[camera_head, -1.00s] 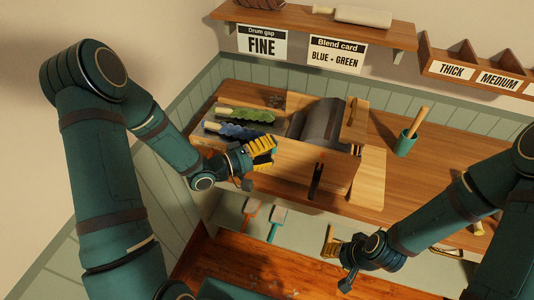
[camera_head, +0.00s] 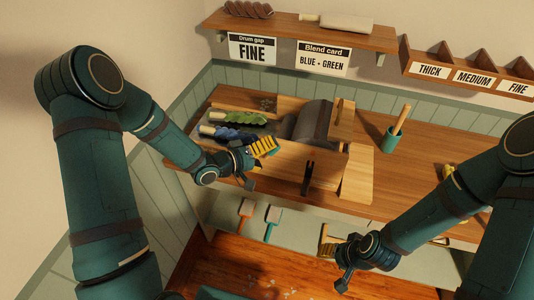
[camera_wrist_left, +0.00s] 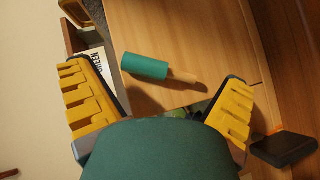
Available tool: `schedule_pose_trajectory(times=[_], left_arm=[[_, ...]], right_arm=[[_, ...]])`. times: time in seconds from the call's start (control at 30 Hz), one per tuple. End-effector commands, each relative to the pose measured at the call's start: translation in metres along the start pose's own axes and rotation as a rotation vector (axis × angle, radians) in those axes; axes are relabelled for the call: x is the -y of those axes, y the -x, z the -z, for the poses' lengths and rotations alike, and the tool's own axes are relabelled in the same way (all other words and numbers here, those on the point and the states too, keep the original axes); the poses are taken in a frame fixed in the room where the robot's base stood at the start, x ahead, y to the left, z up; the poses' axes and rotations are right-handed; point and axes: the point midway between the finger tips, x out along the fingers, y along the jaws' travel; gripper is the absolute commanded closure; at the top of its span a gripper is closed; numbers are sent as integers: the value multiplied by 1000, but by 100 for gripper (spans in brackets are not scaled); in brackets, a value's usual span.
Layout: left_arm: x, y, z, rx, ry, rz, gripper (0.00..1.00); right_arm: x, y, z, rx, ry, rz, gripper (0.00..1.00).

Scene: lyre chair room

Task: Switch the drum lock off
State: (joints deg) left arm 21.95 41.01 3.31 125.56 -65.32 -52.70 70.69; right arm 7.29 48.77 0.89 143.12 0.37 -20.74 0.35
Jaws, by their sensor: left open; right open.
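The drum carder has a dark grey drum (camera_head: 312,122) behind a wooden front panel (camera_head: 282,165). A slim black lever (camera_head: 308,178) stands on that panel; it looks like the drum lock, but its setting is too small to tell. My left gripper (camera_head: 257,166) is open and empty, to the left of the lever and apart from it. In the left wrist view its yellow fingers (camera_wrist_left: 160,108) are spread wide. A black block (camera_wrist_left: 283,148) shows beside the right finger; I cannot tell whether it is the lever. My right gripper (camera_head: 335,262) is open and empty, low in front of the table.
Green and blue fibre (camera_head: 236,133) lies left of the drum. Two small brushes (camera_head: 273,220) are below the tabletop. Labelled bins (camera_head: 470,75) hang at right.

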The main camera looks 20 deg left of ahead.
Motion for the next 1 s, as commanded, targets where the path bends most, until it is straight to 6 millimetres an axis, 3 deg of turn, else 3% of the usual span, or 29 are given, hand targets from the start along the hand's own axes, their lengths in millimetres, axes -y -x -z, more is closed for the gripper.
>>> schedule_pose_trajectory(times=[0.17,0.6,0.8,1.0], left_arm=[[0,16,2,-3,0,1,0],[1,98,2,-2,0,3,0],[1,115,1,2,2,2,0],[1,117,0,3,2,1,0]], right_arm=[[0,0,0,0,0,0,49],[0,0,0,0,0,0,49],[0,0,0,0,0,0,49],[0,0,0,0,0,0,49]])
